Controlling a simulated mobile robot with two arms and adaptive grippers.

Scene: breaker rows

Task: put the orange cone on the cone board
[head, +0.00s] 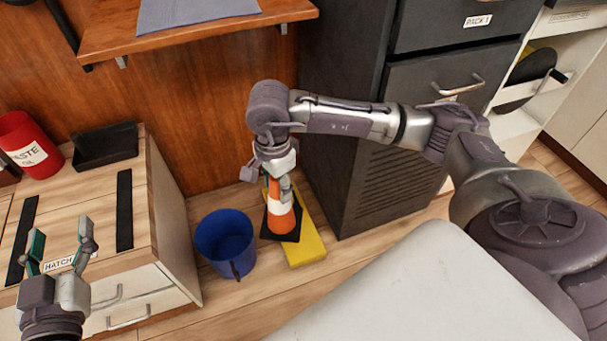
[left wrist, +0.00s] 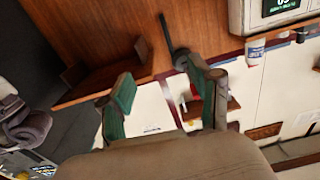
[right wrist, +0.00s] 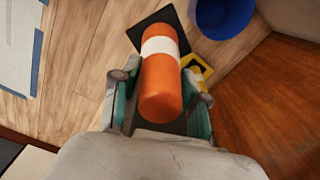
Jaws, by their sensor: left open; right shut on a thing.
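The orange cone (head: 283,218) has a white band and a black square base. My right gripper (head: 279,183) is shut on its upper part, and the cone stands nearly upright below it. In the right wrist view the orange cone (right wrist: 162,85) lies between the two fingers. The yellow cone board (head: 309,250) lies on the floor, partly hidden by the cone and its base. I cannot tell whether the base touches the board. My left gripper (head: 61,238) is open and empty, above the wooden cabinet at the left.
A blue bucket (head: 226,243) stands on the floor close left of the cone. A dark cabinet (head: 385,150) rises close on the right. A wooden shelf (head: 190,35) sticks out above. A red waste bin (head: 30,147) and a black tray (head: 105,146) are on the left cabinet.

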